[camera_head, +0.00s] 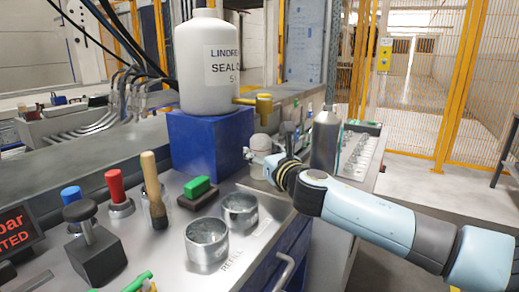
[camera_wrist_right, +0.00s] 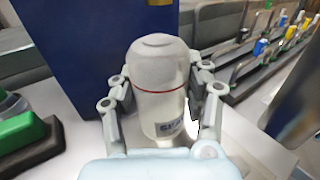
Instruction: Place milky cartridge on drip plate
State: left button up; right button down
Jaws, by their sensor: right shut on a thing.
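The milky cartridge (camera_wrist_right: 160,90) is a pale, translucent cylinder with a domed top, a thin red ring and a small printed label. My right gripper (camera_wrist_right: 160,98) is shut around its sides, and it looks upright. The drip plate cannot be clearly made out; the area under the cartridge is partly hidden by the gripper.
A large white bottle (camera_head: 208,65) stands on the blue block. Two metal cups (camera_head: 206,243), a green-topped block (camera_head: 197,187), a wooden-handled brush (camera_head: 153,190) and several stamps stand left on the metal bench. A dark grey bottle (camera_head: 325,140) stands close right of the gripper.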

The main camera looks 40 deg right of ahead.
jog(key=shift+s+d+r, duration=0.1)
jog(key=shift+s+d, duration=0.15)
jog(key=shift+s, duration=0.35)
jog(key=shift+s+a+r, duration=0.1)
jog(key=shift+a, duration=0.1)
jog(key=shift+w+a, duration=0.2)
jog(key=c, duration=1)
grip_release()
jog(key=shift+f, duration=0.3)
jog(key=shift+o, duration=1)
jog(key=shift+d, duration=0.1)
jog(key=shift+o, duration=1.2)
jog(key=shift+r, duration=0.3)
jog(key=v, duration=1.2)
pick_arm(q)
jog(key=shift+s+a+f, duration=0.2)
jog(key=shift+s+a, duration=0.1)
jog(key=shift+s, duration=0.4)
